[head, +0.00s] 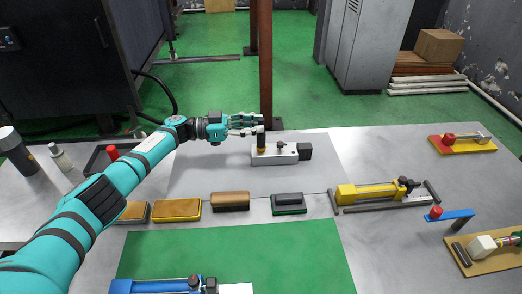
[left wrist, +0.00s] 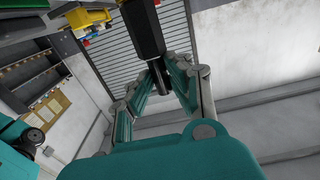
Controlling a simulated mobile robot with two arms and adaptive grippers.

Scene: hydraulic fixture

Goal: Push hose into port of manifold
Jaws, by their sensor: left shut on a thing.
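The manifold (head: 285,158) is a pale block with a dark box on its right end and a small dark knob on top, lying on the grey mat. My left gripper (head: 257,126) is over its left end, shut on the hose, a short dark upright piece. The hose (head: 261,140) stands over the left part of the manifold, brass-coloured low down; I cannot tell whether it is inside the port, which is hidden. In the left wrist view the fingers close around the black hose (left wrist: 138,28). My right gripper is not in view.
A yellow pump (head: 375,194) is at right, a blue one (head: 175,285) at the front. The green mat (head: 240,250) is mostly clear.

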